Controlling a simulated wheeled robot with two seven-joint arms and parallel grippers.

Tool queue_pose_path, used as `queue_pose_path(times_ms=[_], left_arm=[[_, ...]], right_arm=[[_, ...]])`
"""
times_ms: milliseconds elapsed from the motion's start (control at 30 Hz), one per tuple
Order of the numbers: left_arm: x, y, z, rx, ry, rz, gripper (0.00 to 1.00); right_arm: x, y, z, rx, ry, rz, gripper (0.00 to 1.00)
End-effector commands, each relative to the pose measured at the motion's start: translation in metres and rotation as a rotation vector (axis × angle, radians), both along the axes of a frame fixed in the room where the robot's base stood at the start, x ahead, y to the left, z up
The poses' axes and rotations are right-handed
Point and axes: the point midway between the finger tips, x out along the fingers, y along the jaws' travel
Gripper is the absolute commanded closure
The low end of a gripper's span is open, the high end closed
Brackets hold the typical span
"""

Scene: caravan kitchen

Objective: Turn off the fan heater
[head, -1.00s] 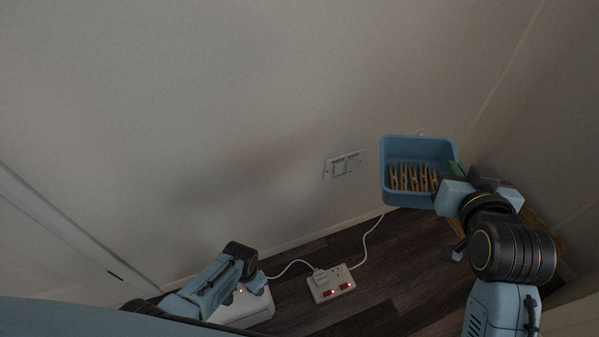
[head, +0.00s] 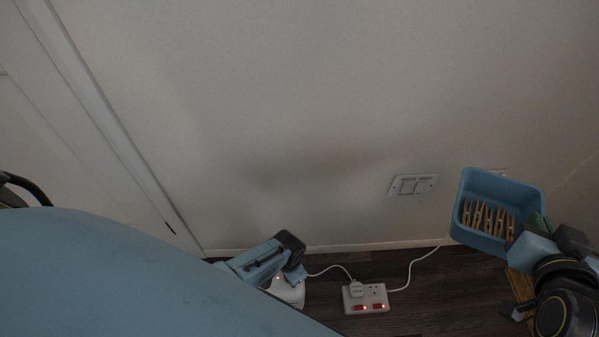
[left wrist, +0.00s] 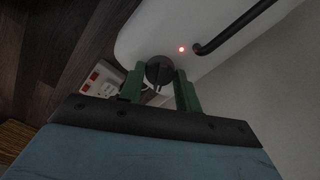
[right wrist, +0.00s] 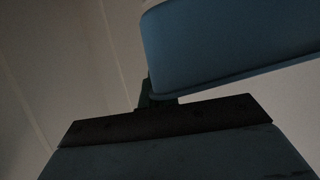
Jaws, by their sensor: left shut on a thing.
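The white fan heater (head: 290,292) stands on the floor by the wall, mostly hidden behind my left arm in the head view. In the left wrist view its white casing (left wrist: 225,22) shows a lit red lamp and a dark round knob (left wrist: 159,71). My left gripper (left wrist: 160,82) is shut on this knob, with one green finger on each side. It also shows in the head view (head: 290,262). My right gripper (head: 530,232) is shut on the rim of a blue basket (head: 470,205) of wooden pegs; its fingertips are partly hidden.
A white socket strip (head: 366,298) with lit red switches and a plug lies on the floor right of the heater. White cables run from it. A switch plate (head: 412,185) is on the wall. Bare dark floor (head: 420,315) lies right of the strip.

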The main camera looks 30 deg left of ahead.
Motion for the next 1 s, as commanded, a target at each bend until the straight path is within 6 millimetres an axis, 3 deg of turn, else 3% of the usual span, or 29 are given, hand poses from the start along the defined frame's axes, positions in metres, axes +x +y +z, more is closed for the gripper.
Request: queue_pose_path(times_ms=[267, 1000], left_arm=[[0.0, -0.001, 0.001, -0.002, 0.001, 0.151, 0.89], [0.0, -0.001, 0.0, -0.002, 0.001, 0.812, 0.89]], right_arm=[[0.0, 0.0, 0.006, 0.0, -0.001, 0.0, 1.0], [0.0, 0.0, 0.016, 0.0, -0.001, 0.0, 1.0]])
